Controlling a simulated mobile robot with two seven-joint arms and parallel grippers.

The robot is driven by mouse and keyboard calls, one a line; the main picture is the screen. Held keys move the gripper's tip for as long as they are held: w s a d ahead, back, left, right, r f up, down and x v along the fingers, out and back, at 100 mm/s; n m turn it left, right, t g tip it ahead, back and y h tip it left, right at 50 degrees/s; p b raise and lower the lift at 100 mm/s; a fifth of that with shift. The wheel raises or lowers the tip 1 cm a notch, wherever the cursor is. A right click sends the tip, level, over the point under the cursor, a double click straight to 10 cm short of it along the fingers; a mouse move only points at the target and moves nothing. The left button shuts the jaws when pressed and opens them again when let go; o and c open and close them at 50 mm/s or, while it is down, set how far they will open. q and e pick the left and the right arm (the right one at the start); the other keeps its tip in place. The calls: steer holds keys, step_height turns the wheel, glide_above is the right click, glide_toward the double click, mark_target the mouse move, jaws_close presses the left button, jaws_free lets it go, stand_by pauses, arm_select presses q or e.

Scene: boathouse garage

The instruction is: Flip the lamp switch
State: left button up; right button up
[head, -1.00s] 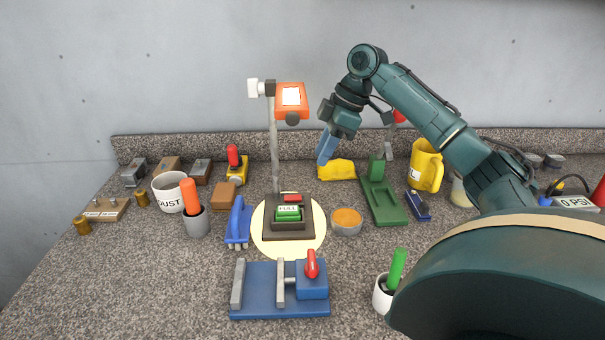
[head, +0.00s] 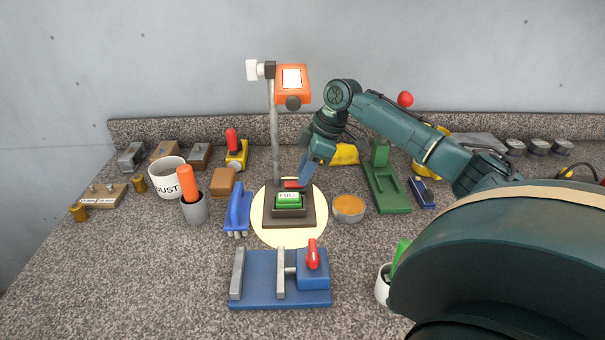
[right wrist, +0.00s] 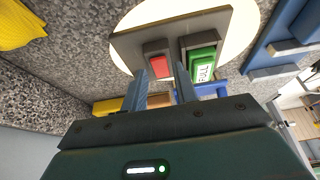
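The lamp has a grey post (head: 275,130), an orange head (head: 293,84) with a white panel, and a dark brown base (head: 288,221). On the base are a green switch (head: 289,200) labelled FULL and a smaller red switch (head: 291,184). Both show in the right wrist view, the green (right wrist: 203,64) right of the red (right wrist: 160,67). My right gripper (head: 303,182) is at the base beside the red switch. Its blue fingers (right wrist: 160,84) are apart with nothing held between them; contact with the switch cannot be told. My left gripper is not in view.
A pale round patch (head: 318,228) surrounds the base. A blue clamp fixture (head: 262,277) lies in front, a blue brush (head: 238,212) left, a round tin (head: 349,208) right. A green stand (head: 386,190) and yellow cloth (head: 345,154) are close to my right arm.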

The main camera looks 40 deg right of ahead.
steer(key=shift+x, duration=0.85)
steer(key=shift+c, duration=0.2)
